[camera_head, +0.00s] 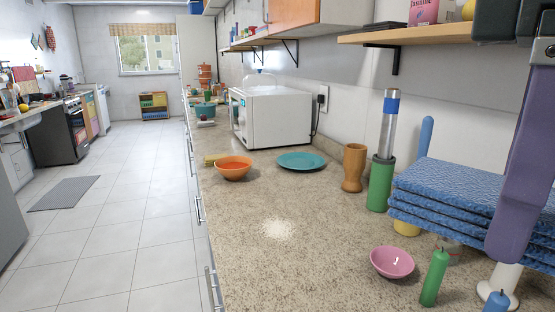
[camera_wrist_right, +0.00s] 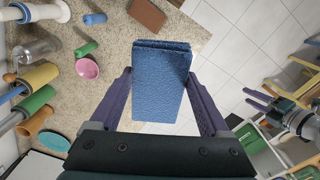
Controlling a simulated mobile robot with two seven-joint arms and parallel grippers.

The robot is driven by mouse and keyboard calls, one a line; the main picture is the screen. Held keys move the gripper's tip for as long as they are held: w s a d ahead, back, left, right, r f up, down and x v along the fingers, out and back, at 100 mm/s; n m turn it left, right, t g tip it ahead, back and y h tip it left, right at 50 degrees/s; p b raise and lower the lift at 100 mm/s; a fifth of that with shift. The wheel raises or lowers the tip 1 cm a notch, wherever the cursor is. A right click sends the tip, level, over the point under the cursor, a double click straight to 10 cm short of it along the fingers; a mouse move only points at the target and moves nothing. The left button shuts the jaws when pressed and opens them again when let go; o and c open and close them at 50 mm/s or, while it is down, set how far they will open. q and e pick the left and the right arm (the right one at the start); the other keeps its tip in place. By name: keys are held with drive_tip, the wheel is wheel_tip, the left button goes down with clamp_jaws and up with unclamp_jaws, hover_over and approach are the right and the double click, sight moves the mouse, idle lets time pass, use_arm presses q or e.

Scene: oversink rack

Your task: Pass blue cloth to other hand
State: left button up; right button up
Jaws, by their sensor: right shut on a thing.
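The blue cloth (camera_head: 470,192) is a folded, layered stack with a pale pattern on top, held above the counter at the right of the head view. In the right wrist view the cloth (camera_wrist_right: 161,85) lies between the two purple fingers of my right gripper (camera_wrist_right: 160,78), which is shut on it. In the head view one purple finger of the right gripper (camera_head: 508,240) crosses in front of the cloth; the other is hidden. My left gripper (camera_wrist_right: 262,98) shows small at the right of the right wrist view, empty, its purple fingers apart and away from the cloth. It is outside the head view.
Below and near the cloth stand a pink bowl (camera_head: 392,262), a green candle (camera_head: 434,278), a green cylinder (camera_head: 380,184) and a wooden vase (camera_head: 354,167). An orange bowl (camera_head: 234,168), teal plate (camera_head: 301,161) and white microwave (camera_head: 272,117) sit farther back. The counter's front middle is mostly clear.

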drive_tip(key=r+m, duration=0.1)
drive_tip(key=m, duration=0.1)
drive_tip(key=d+r+m+p, duration=0.1)
drive_tip(key=m, duration=0.2)
drive_tip(key=d+r+m+p, duration=0.1)
drive_tip(key=m, duration=0.2)
drive_tip(key=shift+w+d+r, duration=0.1)
drive_tip(key=shift+w+r, duration=0.1)
drive_tip(key=shift+w, duration=0.15)
drive_tip(key=s+r+p, duration=0.2)
drive_tip(key=r+p, duration=1.5)
drive_tip(key=p, duration=0.2)
drive_tip(key=s+r+m+p, duration=0.1)
drive_tip(key=s+r+p, duration=0.2)
drive_tip(key=r+p, duration=1.5)
drive_tip(key=shift+s+r+p, duration=0.35)
drive_tip(key=shift+p, duration=0.3)
